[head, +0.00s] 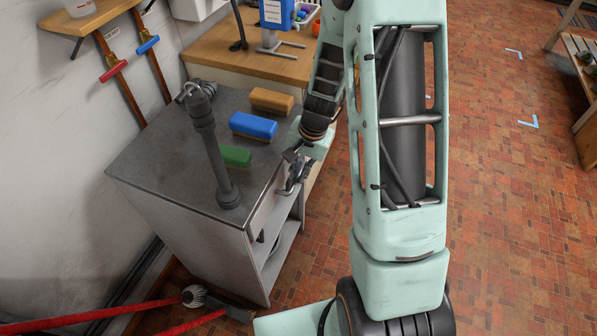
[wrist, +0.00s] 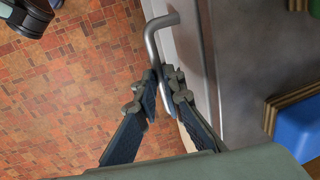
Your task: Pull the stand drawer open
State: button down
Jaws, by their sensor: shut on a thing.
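The grey stand (head: 150,180) is at the left in the head view, with a dark top. Its drawer front (head: 265,208) is on the side facing my arm, under the top edge; it also shows in the wrist view (wrist: 187,40). The drawer looks closed or nearly so; I cannot tell if there is a small gap. A bent metal bar handle (wrist: 151,45) sticks out from the drawer front. My gripper (wrist: 163,80) is shut on this handle, fingertips either side of the bar. In the head view my gripper (head: 294,178) is at the handle, partly hidden.
A green brush (head: 236,156), a blue brush (head: 253,126) and a tan brush (head: 271,101) lie on the stand top. A dark upright pipe (head: 213,155) stands there too. A wooden table (head: 215,45) is behind. The tiled floor (head: 500,220) at right is clear.

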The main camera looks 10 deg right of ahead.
jog(key=s+d+b, duration=0.4)
jog(key=s+d, duration=0.5)
jog(key=d, duration=0.4)
jog(key=s+d+b, duration=0.5)
jog(key=s+d, duration=0.4)
jog(key=d, duration=0.3)
jog(key=shift+s+d, duration=0.4)
jog(key=c, duration=2)
grip_release()
jog(key=r, duration=0.4)
jog(key=d+r, duration=0.1)
jog(key=r, duration=0.3)
jog(key=s+r, duration=0.1)
jog(key=r, duration=0.3)
jog(key=shift+s+d, duration=0.1)
jog(key=shift+d, duration=0.3)
jog(key=shift+f, duration=0.1)
